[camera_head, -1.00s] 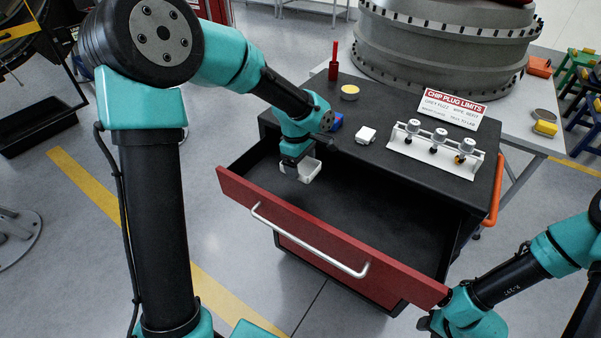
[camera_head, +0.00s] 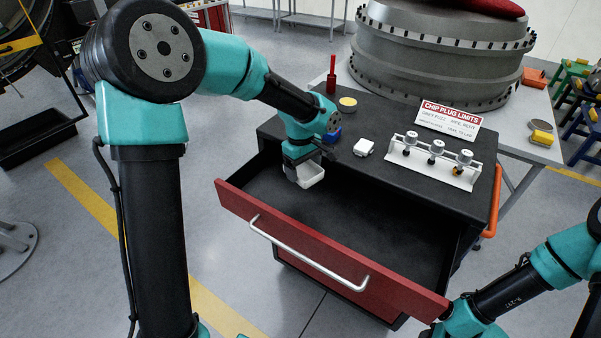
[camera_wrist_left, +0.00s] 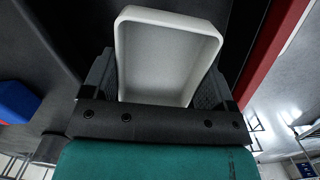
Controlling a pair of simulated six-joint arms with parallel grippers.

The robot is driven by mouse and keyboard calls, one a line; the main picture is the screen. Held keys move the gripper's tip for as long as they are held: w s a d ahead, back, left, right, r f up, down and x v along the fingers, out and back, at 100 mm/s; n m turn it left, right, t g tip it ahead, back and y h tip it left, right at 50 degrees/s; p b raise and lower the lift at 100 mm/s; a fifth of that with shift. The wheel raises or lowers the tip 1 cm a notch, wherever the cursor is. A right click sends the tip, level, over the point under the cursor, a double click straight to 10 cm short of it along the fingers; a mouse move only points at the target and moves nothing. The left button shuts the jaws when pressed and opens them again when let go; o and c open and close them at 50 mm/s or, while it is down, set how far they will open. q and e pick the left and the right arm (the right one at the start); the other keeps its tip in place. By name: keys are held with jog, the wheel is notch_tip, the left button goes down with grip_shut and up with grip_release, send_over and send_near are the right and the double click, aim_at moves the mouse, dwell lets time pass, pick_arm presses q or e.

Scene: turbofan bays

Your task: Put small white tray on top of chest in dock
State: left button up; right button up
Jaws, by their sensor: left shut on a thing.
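The small white tray (camera_head: 311,174) is at the left end of the open drawer in the head view. My left gripper (camera_head: 294,176) is shut on it. In the left wrist view the tray (camera_wrist_left: 168,58) sits between the two dark fingers, its hollow facing the camera and empty. The chest (camera_head: 400,183) has a black top and a red-fronted drawer (camera_head: 320,250) pulled out. I cannot tell whether the tray touches the drawer floor. My right arm is at the drawer's right end; its fingertips are not clear.
On the chest top stand a white gauge rack (camera_head: 437,160), a chip plug sign (camera_head: 450,118), a white block (camera_head: 363,147), a blue block (camera_head: 331,134), a yellow-topped tin (camera_head: 348,104) and a red tool (camera_head: 332,76). The front strip of the top is mostly clear.

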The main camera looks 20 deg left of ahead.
pick_arm(q)
jog(key=d+r+m, duration=0.1)
jog(key=r+m, duration=0.2)
jog(key=m, duration=0.1)
jog(key=w+d+r+m, duration=0.1)
jog(key=r+m, duration=0.2)
jog(key=w+d+r+m+y, duration=0.1)
jog(key=r+m, duration=0.2)
jog(key=m, duration=0.1)
jog(key=shift+w+d+r+m+g, duration=0.1)
jog(key=shift+d+r+m+g, duration=0.05)
jog(key=shift+d+m+g, duration=0.2)
jog(key=shift+r+m, duration=0.45)
jog(key=shift+m, duration=0.1)
jog(key=shift+d, duration=0.2)
